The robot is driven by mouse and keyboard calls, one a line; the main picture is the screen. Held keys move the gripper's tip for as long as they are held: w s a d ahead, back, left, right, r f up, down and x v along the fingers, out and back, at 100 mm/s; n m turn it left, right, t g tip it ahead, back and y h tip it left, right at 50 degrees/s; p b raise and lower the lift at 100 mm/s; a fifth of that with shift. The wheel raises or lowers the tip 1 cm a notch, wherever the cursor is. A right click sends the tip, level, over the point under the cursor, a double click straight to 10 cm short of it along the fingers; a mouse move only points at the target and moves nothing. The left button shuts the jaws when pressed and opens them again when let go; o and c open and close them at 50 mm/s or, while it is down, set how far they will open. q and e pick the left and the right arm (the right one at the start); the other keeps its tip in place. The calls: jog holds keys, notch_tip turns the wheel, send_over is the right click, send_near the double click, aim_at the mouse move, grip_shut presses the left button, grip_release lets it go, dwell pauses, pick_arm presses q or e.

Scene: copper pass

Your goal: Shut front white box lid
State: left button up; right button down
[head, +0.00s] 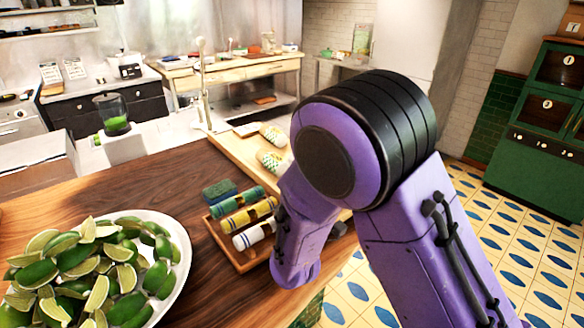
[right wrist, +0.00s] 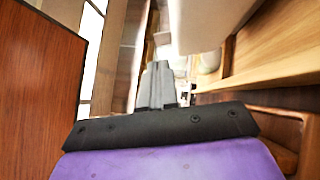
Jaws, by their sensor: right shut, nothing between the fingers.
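My right gripper (right wrist: 158,85) shows in the right wrist view with its fingers together and nothing between them. In the head view my purple right arm fills the middle and right, and I cannot make out its fingers. A pale, smooth block (right wrist: 215,22) is beyond the fingertips at the top of the right wrist view; I cannot tell whether it is the white box or its lid. A white, box-like shape (head: 36,150) stands at the left edge of the head view; whether it has a lid is unclear. My left gripper is not in view.
A wooden counter (head: 150,190) holds a white platter (head: 183,262) of limes and a wooden tray (head: 217,237) of rolled bundles. A blue-green sponge (head: 219,191) lies behind the tray. Wooden surfaces (right wrist: 275,45) flank the fingers in the wrist view.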

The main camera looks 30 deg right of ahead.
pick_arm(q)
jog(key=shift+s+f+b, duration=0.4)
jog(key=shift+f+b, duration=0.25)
pick_arm(e)
jog(key=x, duration=0.8)
jog(key=shift+d+r, duration=0.2)
jog(key=shift+d, duration=0.05)
jog(key=shift+w, duration=0.2)
jog(key=shift+w+d, duration=0.1)
